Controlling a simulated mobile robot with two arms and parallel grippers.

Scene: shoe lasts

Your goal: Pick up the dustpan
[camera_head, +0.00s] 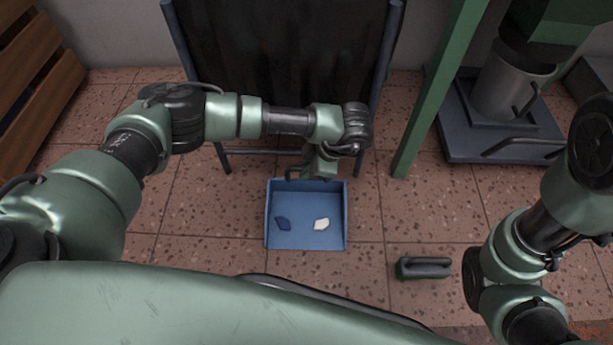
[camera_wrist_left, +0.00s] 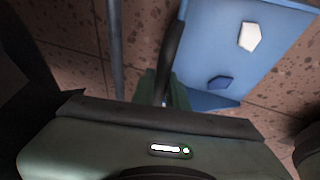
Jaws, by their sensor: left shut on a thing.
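The blue dustpan (camera_head: 305,238) is on or just above the tiled floor in front of me; I cannot tell which. Its open tray holds a dark blue chip (camera_head: 283,223) and a white chip (camera_head: 321,224). My left gripper (camera_head: 321,176) is at the dustpan's far edge, where arm and gripper hide the handle. In the left wrist view the dustpan (camera_wrist_left: 207,45) fills the upper right, and my left gripper (camera_wrist_left: 165,92) is shut at its dark handle. My right arm shows at the right, but its gripper is not in view.
A dark-green hand brush (camera_head: 423,267) lies on the floor to the right. A dark panel on legs (camera_head: 285,60) stands close behind the dustpan. A green post (camera_head: 432,100) and a grey mug-like vessel (camera_head: 508,88) on a base are at right. A wooden slatted piece (camera_head: 35,80) is at left.

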